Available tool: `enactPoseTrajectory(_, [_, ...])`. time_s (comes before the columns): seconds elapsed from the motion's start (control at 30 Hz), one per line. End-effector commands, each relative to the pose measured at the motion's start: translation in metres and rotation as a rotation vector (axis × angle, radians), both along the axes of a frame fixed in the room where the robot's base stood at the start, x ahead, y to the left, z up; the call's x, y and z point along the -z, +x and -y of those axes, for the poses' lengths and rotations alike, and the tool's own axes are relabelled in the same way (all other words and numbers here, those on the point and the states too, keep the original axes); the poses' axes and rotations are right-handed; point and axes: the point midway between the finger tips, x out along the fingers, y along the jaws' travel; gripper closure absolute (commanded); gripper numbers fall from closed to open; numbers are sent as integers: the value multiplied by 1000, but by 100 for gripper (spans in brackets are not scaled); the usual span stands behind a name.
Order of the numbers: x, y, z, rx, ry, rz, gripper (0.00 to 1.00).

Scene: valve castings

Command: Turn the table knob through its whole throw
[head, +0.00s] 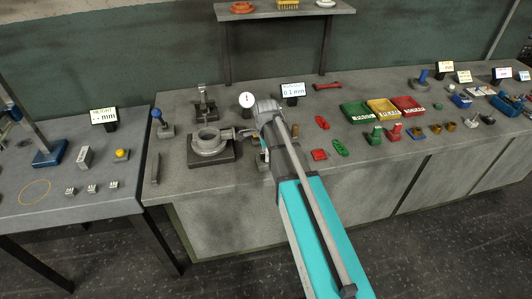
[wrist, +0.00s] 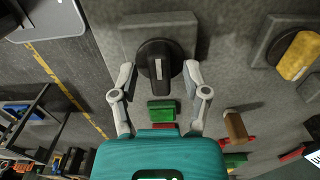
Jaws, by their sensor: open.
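A black round knob (wrist: 154,60) with a raised grip bar and a pale pointer stripe sits on a square grey plate (wrist: 188,30) in the wrist view. The stripe runs about up and down in that picture. My gripper (wrist: 159,72) is open, with one finger on each side of the knob. I see gaps beside the knob, and no clear contact. A second knob, with a yellow grip (wrist: 301,56), stands on its own grey plate (wrist: 262,50) to the right.
A green block (wrist: 161,111) lies close by the black knob, and a brown peg (wrist: 236,127) stands to the right. In the head view a grey valve casting (head: 208,141) is left of my arm. Green, yellow and red trays (head: 408,104) are to the right.

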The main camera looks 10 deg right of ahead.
Motion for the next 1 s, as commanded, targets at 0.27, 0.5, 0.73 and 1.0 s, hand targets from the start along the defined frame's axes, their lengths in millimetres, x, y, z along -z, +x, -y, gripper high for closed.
enactPoseTrajectory(0.27, [0,0,0,-24,0,0,40])
enactPoseTrajectory(0.5, [0,0,0,-116,0,0,40])
enactPoseTrajectory(0.73, [0,0,0,-262,0,0,40])
enactPoseTrajectory(1.0, [0,0,0,-444,0,0,40])
